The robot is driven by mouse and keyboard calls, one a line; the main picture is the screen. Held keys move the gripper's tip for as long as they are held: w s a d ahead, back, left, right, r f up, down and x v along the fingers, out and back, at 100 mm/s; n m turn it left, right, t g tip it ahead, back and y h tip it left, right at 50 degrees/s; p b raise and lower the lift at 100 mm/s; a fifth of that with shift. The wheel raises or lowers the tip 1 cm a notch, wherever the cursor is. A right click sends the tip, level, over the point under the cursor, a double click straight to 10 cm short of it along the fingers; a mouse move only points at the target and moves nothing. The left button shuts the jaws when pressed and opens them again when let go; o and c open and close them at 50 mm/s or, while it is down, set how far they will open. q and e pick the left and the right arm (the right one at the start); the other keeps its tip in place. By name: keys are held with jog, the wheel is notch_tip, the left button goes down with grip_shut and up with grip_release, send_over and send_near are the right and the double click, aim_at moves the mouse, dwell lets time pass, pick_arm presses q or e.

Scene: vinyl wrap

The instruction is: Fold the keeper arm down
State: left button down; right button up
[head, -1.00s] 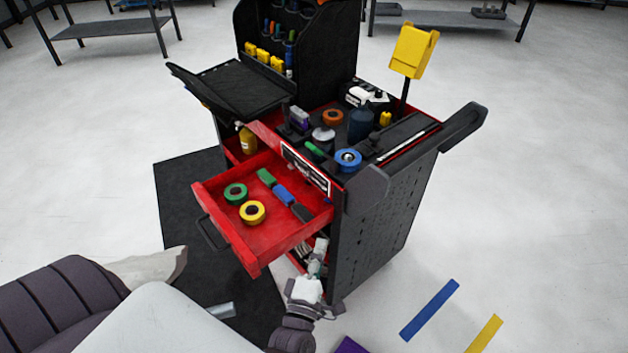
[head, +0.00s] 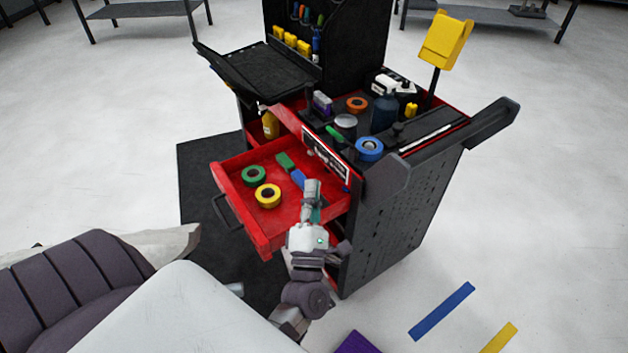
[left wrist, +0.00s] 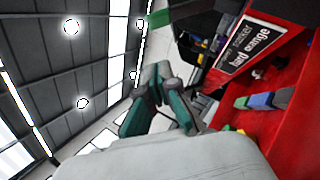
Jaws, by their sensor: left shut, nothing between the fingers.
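On the cart top, a green bar (head: 337,136) sticks out near a grey disc (head: 346,121), and a blue roll (head: 369,149) sits close to the front edge. A green piece (left wrist: 160,18) also shows above the fingers in the left wrist view. I cannot tell which part is the keeper arm. The right gripper is not seen.
A black side shelf (head: 255,75) and a yellow box on a post (head: 446,40) flank the cart top.

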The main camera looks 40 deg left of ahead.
aim_at(343, 140)
pick_arm(q)
jog(key=w+a+r+p, duration=0.1)
jog(key=w+r+p, duration=0.1)
jog(key=w+r, duration=0.3)
jog(key=w, duration=0.2)
jog(key=shift+w+a+r+p, duration=0.2)
jog(key=shift+w+a+p, duration=0.1)
jog(key=shift+w+a, duration=0.1)
jog(key=shift+s, duration=0.1)
